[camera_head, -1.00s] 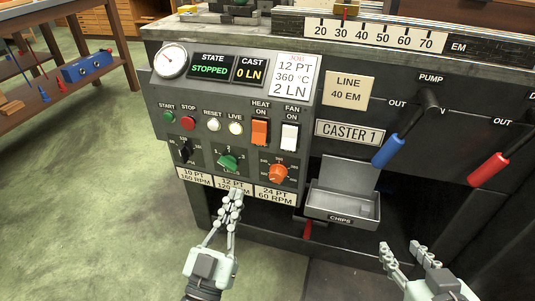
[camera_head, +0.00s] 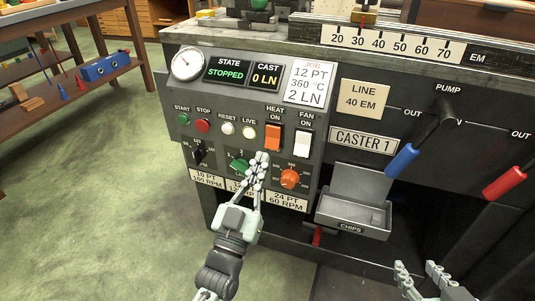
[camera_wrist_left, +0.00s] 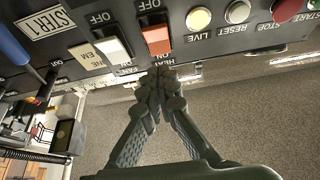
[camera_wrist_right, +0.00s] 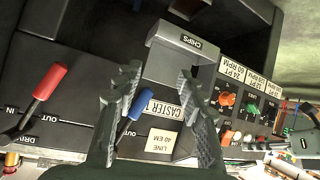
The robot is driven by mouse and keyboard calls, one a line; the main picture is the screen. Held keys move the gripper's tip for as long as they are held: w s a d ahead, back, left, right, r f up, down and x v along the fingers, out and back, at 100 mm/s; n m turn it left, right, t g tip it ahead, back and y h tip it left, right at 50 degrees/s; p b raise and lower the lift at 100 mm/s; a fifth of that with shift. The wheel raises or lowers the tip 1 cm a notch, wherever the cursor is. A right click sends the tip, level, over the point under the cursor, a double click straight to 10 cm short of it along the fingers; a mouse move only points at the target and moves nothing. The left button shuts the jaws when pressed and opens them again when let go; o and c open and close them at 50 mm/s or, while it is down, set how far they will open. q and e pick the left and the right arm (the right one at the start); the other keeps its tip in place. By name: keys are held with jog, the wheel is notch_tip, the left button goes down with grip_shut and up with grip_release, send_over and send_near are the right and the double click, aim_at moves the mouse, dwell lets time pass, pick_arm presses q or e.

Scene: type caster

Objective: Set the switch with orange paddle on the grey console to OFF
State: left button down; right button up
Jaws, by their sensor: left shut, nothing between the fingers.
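The orange-paddle switch (camera_head: 273,137) is on the grey console (camera_head: 325,115), under a label reading HEAT and ON. In the left wrist view the orange paddle (camera_wrist_left: 157,40) shows upside down between OFF and HEAT ON labels, just beyond my fingertips. My left gripper (camera_head: 260,160) is shut and empty, its tips just below the orange switch and in front of the panel, between the green and orange knobs. I cannot tell whether it touches the panel. My right gripper (camera_head: 420,270) is open and empty at the lower right, away from the switch.
A white-paddle FAN switch (camera_head: 303,143) stands right beside the orange one. The green knob (camera_head: 239,166) and orange knob (camera_head: 290,179) sit below. A chips tray (camera_head: 354,212), a blue-handled lever (camera_head: 402,161) and a red-handled lever (camera_head: 505,182) are to the right.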

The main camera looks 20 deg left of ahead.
aim_at(273, 142)
pick_arm(q)
jog(key=w, duration=0.4)
jog(key=shift+f+b, duration=0.3)
jog(key=shift+w+f, duration=0.15)
jog(key=shift+w, duration=0.25)
pick_arm(e)
jog(key=shift+w+a+r+t+y, duration=0.2)
jog(key=shift+w+a+r+t, duration=0.15)
jog(key=shift+a+r, duration=0.15)
jog(key=shift+w+a+r+t+y, duration=0.2)
jog(key=shift+a+r+t, duration=0.15)
jog(key=shift+r, duration=0.15)
pick_arm(q)
jog(key=shift+d, duration=0.1)
pick_arm(e)
jog(key=shift+a, duration=0.1)
pick_arm(q)
jog(key=shift+w+f+b, duration=0.2)
jog(key=shift+f+b, duration=0.1)
jog(key=shift+b, duration=0.5)
jog(key=shift+w+t+b, duration=0.15)
jog(key=shift+t+b, duration=0.3)
jog(key=shift+t, duration=0.05)
pick_arm(e)
jog(key=a+r+t+y, duration=0.3)
jog(key=a+r+t, duration=0.2)
jog(key=r, duration=0.6)
jog(key=shift+w+a+r+n+t+y, duration=0.2)
jog(key=shift+w+a+n+t+y, duration=0.1)
jog(key=shift+w+a+t, duration=0.15)
